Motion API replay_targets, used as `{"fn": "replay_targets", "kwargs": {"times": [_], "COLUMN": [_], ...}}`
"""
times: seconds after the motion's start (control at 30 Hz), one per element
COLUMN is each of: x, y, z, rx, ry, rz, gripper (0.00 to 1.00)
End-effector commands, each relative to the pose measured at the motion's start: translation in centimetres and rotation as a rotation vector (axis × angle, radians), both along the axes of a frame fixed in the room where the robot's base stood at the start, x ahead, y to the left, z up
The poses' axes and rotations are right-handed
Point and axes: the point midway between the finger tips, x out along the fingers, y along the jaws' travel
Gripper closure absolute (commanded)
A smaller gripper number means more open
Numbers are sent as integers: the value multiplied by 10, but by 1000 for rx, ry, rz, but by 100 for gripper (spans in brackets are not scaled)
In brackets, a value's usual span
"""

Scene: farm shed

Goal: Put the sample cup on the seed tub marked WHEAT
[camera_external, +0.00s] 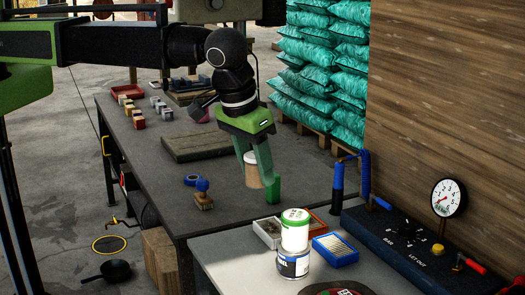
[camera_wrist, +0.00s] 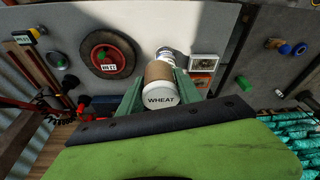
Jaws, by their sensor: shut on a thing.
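My gripper (camera_external: 262,178) is shut on a brown-sleeved cup (camera_external: 252,174) above the dark bench. The cup stands between the fingers in the wrist view (camera_wrist: 159,77), and its white lid faces the camera and reads WHEAT. My gripper also shows there (camera_wrist: 160,93). Part of a white and blue tub (camera_wrist: 162,51) shows just beyond the cup. Whether the cup touches the bench I cannot tell.
A blue tray (camera_external: 335,250) and a small bin (camera_external: 268,231) flank the stacked tubs. A gauge panel (camera_external: 405,235) stands at right.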

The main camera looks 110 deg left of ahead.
Motion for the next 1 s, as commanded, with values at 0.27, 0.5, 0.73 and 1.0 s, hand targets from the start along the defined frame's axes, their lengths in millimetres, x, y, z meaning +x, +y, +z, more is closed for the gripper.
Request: {"fn": "replay_targets", "kwargs": {"times": [0.27,0.5,0.73,1.0], "x": [31,50,51,51], "y": [58,99,104,104], "z": [-48,-70,-72,-114], "rx": [1,0,0,-1], "ry": [-1,-1,0,-1], "rz": [5,3,1,1], "gripper": [100,100,100,100]}}
